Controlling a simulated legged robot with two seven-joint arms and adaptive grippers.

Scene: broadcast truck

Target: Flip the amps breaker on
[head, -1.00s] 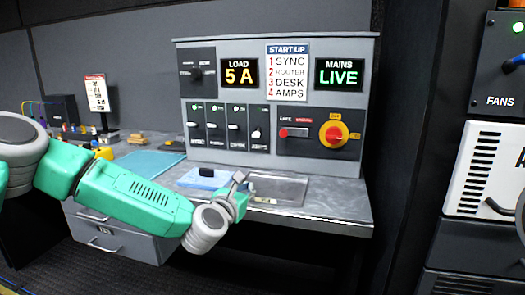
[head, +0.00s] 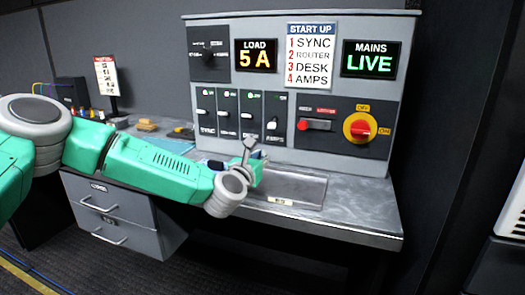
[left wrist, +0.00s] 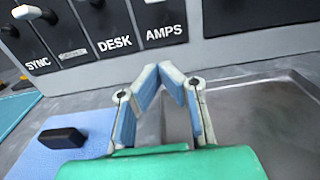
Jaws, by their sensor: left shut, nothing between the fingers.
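The amps breaker (head: 272,124) is the rightmost of the row of breaker switches on the grey panel. Its lever sits lower than the levers to its left, and I see no clear green lamp above it. In the left wrist view, the AMPS label (left wrist: 166,33) shows at the top, with most of the lever cut off. My left gripper (head: 249,144) is shut and empty, just in front of and below the breaker row, apart from the lever. Its fingertips (left wrist: 172,68) meet below the AMPS label in the left wrist view. My right gripper is out of view.
The sync, router and desk breakers (head: 249,117) stand close to the left. A red switch (head: 316,125) and a red-yellow rotary knob (head: 360,127) are to the right. A shallow metal tray (head: 300,190) and a blue mat (left wrist: 60,150) with a black object lie on the counter below.

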